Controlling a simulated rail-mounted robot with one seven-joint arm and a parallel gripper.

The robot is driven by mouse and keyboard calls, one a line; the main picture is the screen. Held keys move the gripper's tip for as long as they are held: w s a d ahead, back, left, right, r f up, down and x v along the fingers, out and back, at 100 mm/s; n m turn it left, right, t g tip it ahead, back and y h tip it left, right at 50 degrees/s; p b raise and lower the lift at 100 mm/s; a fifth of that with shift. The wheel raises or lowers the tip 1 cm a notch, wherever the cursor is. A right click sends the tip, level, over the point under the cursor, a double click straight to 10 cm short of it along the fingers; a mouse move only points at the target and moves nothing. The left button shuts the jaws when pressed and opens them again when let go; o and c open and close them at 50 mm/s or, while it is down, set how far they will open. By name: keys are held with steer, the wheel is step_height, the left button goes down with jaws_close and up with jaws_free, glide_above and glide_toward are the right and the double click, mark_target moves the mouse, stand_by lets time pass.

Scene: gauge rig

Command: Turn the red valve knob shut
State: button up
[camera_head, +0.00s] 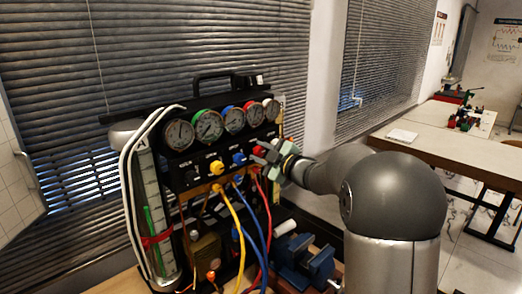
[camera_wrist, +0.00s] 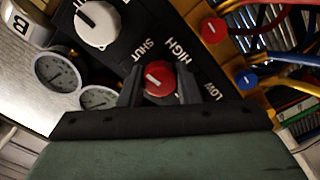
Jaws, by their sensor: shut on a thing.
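The red valve knob (camera_wrist: 158,79) sits on the black gauge panel, with a pale pointer mark on its face and the words SHUT, HIGH and LOW around it. In the head view my gripper (camera_head: 267,156) reaches the panel from the right and partly covers the knob.
Yellow (camera_head: 216,168) and blue (camera_head: 239,158) knobs stand left of the red one, below several round gauges (camera_head: 209,125). Yellow, blue and red hoses hang under the panel. A blue vise (camera_head: 305,260) stands below my arm. A white knob (camera_wrist: 98,25) is near the gripper.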

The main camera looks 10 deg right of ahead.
steer(key=shift+m, duration=0.6)
steer(key=o, duration=1)
steer(key=shift+c, duration=0.2)
steer(key=shift+s+d, duration=0.1)
steer(key=b+v, duration=0.4)
steer(key=v, duration=1.3)
